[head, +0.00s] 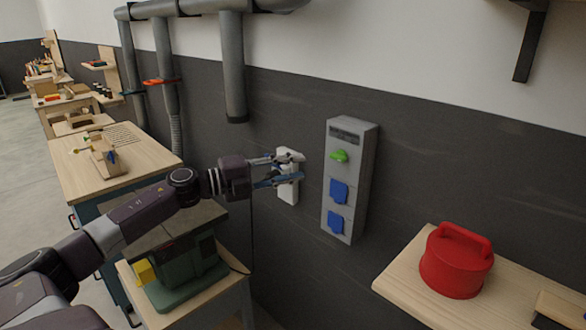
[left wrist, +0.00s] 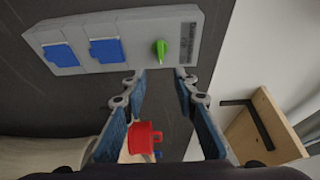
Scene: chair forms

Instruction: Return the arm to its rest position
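My left arm reaches in from the left in the head view. Its gripper (head: 297,168) is open and empty, in front of the dark wall and to the left of a grey electrical box (head: 350,165). In the left wrist view, the two fingers of my left gripper (left wrist: 160,78) are spread apart with nothing between them. The grey box, with its green knob (left wrist: 161,50) and two blue socket covers, lies beyond the fingertips there. My right gripper is in neither view.
A green machine (head: 185,268) stands on a wooden stand below my left forearm. A workbench (head: 140,160) is at the left. A red canister (head: 457,262) sits on a wooden surface at the right. Grey pipes (head: 234,70) run down the wall above the arm.

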